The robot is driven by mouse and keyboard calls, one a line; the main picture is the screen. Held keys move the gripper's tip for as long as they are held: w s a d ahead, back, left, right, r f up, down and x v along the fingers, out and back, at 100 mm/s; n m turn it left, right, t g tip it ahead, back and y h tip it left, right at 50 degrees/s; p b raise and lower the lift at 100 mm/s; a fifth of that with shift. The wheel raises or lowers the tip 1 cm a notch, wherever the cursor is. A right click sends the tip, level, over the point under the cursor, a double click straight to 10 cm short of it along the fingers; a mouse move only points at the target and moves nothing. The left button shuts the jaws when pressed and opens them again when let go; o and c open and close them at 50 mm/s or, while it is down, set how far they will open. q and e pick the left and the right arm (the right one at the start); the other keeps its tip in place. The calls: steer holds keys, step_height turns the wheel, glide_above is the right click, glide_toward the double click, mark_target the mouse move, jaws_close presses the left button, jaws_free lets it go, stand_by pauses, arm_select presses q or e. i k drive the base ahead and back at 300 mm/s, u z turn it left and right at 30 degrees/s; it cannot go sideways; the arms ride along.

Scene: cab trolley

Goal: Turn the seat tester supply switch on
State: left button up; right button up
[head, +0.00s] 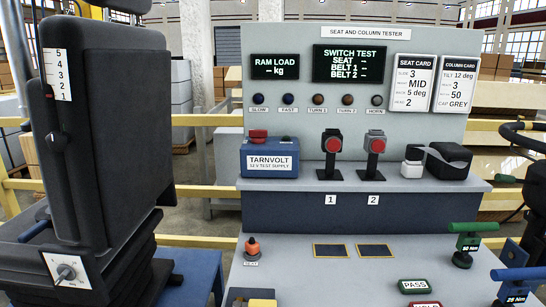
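The seat tester supply is a blue box (269,158) labelled TARNVOLT 12 V test supply. It stands at the left end of the grey shelf of the seat and column tester (363,33). A red part (258,134) sits on its top left and a small dark part on its top right. I cannot tell which of these is the switch or how it is set. The ram load display (275,67) and switch test display (349,64) are lit and show dashes. Neither of my grippers is in view.
Two red-buttoned buckle stands (331,150) (374,150) stand right of the supply on the shelf. A black seat (100,110) rises at the left. Green (468,235) and blue (518,276) handled tools stand at the lower right. The bench before the shelf has free room.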

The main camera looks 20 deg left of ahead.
mark_target(257, 135)
steer(key=u, duration=3.25)
steer(key=k, duration=1.05)
steer(key=z, duration=1.05)
steer(key=i, duration=0.5)
